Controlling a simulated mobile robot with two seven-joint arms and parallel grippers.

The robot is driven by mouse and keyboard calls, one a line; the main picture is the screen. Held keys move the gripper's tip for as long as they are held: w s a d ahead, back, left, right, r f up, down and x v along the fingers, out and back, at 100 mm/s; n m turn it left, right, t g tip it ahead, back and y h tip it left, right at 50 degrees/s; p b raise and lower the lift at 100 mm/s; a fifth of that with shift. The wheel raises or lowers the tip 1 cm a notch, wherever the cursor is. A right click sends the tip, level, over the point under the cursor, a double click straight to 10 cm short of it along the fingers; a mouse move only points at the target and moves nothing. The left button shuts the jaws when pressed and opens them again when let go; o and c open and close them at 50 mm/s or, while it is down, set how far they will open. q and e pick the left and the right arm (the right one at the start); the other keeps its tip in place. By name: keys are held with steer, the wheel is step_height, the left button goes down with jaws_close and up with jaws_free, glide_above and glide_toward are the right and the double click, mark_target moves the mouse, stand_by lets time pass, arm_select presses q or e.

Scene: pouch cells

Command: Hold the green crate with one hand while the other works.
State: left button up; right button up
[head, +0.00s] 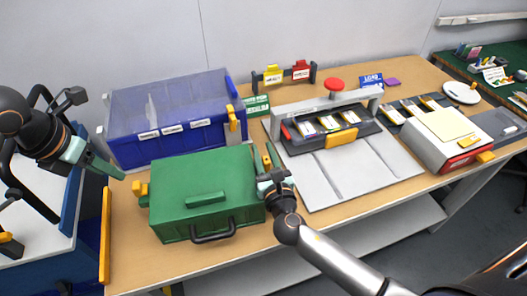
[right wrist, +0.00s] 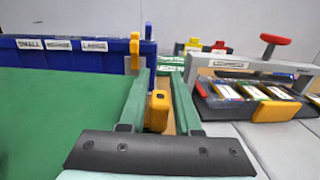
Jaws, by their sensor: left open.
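The green crate (head: 185,222) stands on the table in the head view, its flat green lid on, with a green grip on the lid and a dark handle in front. A yellow latch (head: 140,189) sticks out at its left side. My left gripper (head: 112,170) is open and empty, up and left of the crate, apart from it. My right gripper (head: 267,166) is at the crate's right edge. In the right wrist view its green fingers (right wrist: 165,85) stand apart, with a yellow latch (right wrist: 158,108) showing between them; I cannot tell whether they touch it.
A blue bin with a clear lid (head: 185,136) stands behind the crate. A grey press (head: 335,140) with a red knob and several cells is to the right. A white box (head: 440,140) is farther right.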

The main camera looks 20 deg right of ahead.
jaws_close()
stand_by(1.3)
